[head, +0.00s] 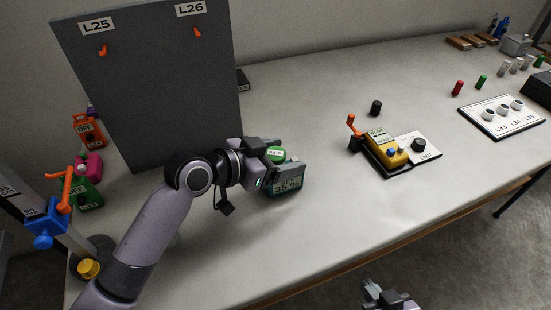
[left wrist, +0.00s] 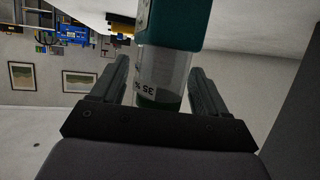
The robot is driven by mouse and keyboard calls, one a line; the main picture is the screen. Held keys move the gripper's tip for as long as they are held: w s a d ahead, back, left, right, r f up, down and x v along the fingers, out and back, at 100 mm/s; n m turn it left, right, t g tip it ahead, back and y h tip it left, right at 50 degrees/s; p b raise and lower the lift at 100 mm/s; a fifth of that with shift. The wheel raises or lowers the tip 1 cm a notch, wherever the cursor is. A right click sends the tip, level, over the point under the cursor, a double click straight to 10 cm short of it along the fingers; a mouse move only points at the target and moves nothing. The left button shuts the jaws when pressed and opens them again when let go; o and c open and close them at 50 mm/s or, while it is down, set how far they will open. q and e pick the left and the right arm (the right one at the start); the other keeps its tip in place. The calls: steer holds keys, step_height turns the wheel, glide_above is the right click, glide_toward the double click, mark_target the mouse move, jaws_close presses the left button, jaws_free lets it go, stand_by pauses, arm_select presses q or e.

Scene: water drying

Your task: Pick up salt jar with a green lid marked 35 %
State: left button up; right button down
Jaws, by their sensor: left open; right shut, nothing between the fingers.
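In the left wrist view the jar (left wrist: 163,75) is between the two open fingers of my left gripper (left wrist: 163,85), with a gap visible on each side. Its clear wall shows a 35 label. My right gripper (head: 388,298) is shut and empty at the bottom of the head view, off the table's front edge.
A grey panel (head: 150,85) marked L25 and L26 stands behind my left arm. Orange, pink and green bottles (head: 85,192) and a clamp stand (head: 50,220) are at the left. A yellow device (head: 386,150) stands to the right. The table between is clear.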

arm_select(q)
steer(key=shift+w+d+f, duration=0.1)
steer(key=shift+d, duration=0.1)
steer(key=c, duration=1.1)
steer(key=shift+c, duration=0.2)
